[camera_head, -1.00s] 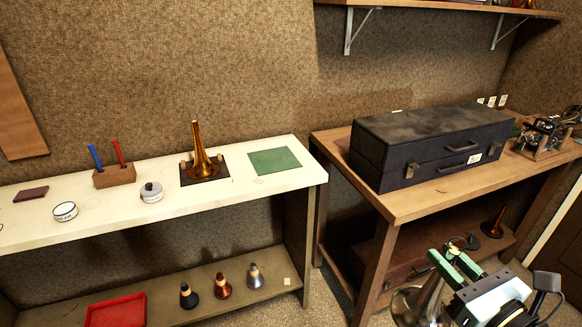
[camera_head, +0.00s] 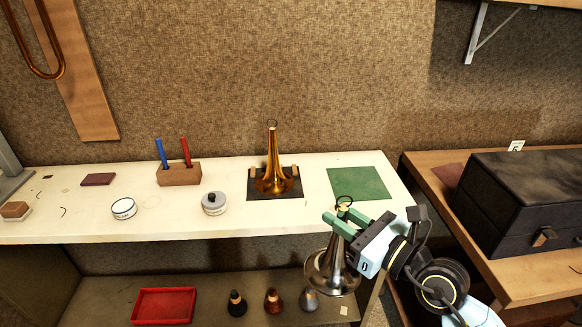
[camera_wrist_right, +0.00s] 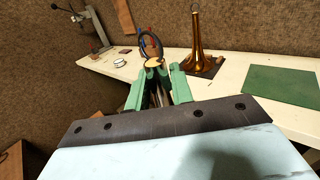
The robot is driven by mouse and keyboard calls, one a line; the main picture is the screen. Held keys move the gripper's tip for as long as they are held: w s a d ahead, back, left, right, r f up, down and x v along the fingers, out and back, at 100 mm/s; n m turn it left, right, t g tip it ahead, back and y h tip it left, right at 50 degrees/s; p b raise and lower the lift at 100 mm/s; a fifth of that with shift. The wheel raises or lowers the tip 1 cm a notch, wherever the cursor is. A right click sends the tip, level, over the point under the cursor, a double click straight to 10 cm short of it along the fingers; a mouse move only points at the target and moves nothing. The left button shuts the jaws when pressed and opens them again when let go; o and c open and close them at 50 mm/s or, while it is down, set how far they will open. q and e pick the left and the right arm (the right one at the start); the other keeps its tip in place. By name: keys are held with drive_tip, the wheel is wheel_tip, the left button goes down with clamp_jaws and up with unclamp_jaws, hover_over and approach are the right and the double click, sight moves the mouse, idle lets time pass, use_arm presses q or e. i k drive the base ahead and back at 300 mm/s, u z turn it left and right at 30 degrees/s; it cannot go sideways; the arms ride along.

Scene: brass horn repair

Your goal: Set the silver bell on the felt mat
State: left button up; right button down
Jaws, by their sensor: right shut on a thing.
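The silver bell (camera_head: 326,271) hangs flared end down from my right gripper (camera_head: 341,217), in front of the white bench's front edge. The gripper's green fingers are shut on the bell's narrow top. In the right wrist view the right gripper (camera_wrist_right: 158,84) covers most of the bell; a ring and a round tan top show between the fingers. The green felt mat (camera_head: 360,183) lies flat and bare at the right end of the white bench, behind and slightly right of the gripper. It also shows in the right wrist view (camera_wrist_right: 282,88). My left gripper is out of view.
A brass bell (camera_head: 273,176) stands on a dark pad left of the mat. A grey-lidded tin (camera_head: 214,204), a white tin (camera_head: 123,209) and a pen block (camera_head: 179,174) stand farther left. A black case (camera_head: 520,205) fills the right table. Several mutes and a red tray (camera_head: 163,305) are below.

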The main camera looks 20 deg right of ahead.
sight(358, 183)
drive_tip(key=i, duration=1.05)
drive_tip(key=z, duration=0.5)
